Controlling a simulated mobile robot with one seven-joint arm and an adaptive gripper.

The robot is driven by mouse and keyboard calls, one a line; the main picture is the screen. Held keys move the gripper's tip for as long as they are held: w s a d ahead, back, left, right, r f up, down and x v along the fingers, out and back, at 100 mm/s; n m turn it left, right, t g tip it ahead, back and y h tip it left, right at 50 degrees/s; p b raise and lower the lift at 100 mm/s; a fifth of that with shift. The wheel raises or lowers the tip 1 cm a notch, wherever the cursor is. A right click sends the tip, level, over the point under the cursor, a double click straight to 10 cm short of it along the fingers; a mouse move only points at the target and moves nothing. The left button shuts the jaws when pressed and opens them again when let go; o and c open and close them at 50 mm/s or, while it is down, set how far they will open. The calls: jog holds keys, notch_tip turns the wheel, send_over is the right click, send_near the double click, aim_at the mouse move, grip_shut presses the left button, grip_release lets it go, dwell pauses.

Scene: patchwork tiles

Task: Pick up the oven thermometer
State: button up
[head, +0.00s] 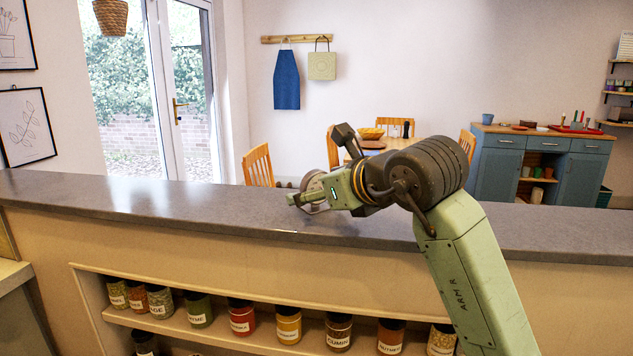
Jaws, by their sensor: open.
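A small round, pale grey disc (313,184) shows at the counter top, partly hidden by my gripper. It looks like the oven thermometer, but its face cannot be read. My gripper (303,198) is open and reaches left over the grey counter (130,205), with its fingers at the disc. The fingers overlap the disc in the picture; I cannot tell whether they touch it or stand around it.
A shelf below the counter holds several labelled spice jars (289,326). Beyond stand a dining table (372,147) with chairs (259,165) and a blue cabinet (500,168). The counter left of my gripper is clear.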

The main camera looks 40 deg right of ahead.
jog(key=shift+w+f, duration=0.2)
jog(key=shift+w, duration=0.35)
jog(key=shift+c, duration=0.5)
jog(key=c, duration=1.3)
jog(key=shift+r, duration=0.1)
